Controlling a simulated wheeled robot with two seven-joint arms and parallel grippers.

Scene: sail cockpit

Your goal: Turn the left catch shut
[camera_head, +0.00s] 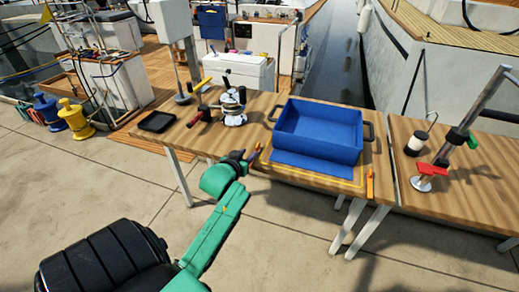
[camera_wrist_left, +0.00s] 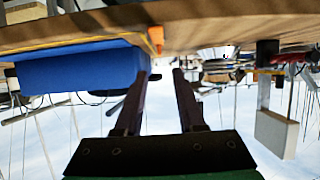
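A small orange piece (camera_head: 257,152) at the front edge of the wooden table, left of the blue box, looks like the left catch; its turn angle is too small to tell. In the left wrist view, which is upside down, an orange piece (camera_wrist_left: 155,36) shows beside the blue box, beyond the fingertips. My left gripper (camera_head: 249,157) is close by it at the table's front edge. In the wrist view its two dark fingers (camera_wrist_left: 161,76) are apart with nothing between them. A similar orange piece (camera_head: 370,183) sits right of the box. My right gripper is not in view.
The open blue box (camera_head: 318,151) with dark handles stands on the wooden table (camera_head: 185,130). A metal winch (camera_head: 233,105) and a black tray (camera_head: 157,122) are to its left. The paving in front is clear.

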